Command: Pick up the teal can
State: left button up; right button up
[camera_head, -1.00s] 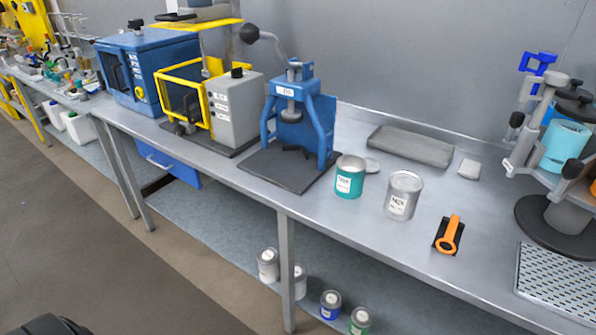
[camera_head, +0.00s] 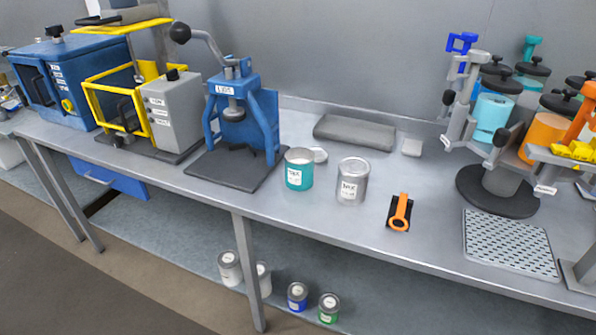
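The teal can (camera_head: 299,170) stands upright on the metal bench (camera_head: 330,220), between the blue press and a silver can (camera_head: 352,182). It has a white label on its front and a grey rim. Neither of my grippers shows in the head view.
The blue press (camera_head: 240,115) stands left of the teal can. A grey slab (camera_head: 354,132) lies behind, and an orange-handled tool (camera_head: 400,212) lies to the right. A drum agitator (camera_head: 490,185) and perforated plate (camera_head: 508,245) are further right. Several cans (camera_head: 298,297) sit on the lower shelf.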

aim_at(299, 161)
jog(key=i+j+z, duration=0.2)
jog(key=j+z, duration=0.15)
jog(key=i+j+z, duration=0.15)
jog(key=j+z, duration=0.15)
jog(key=j, duration=0.25)
jog(key=i+j+z, duration=0.1)
jog(key=j+z, duration=0.25)
jog(key=j, duration=0.2)
jog(key=j+z, duration=0.3)
jog(key=j, duration=0.2)
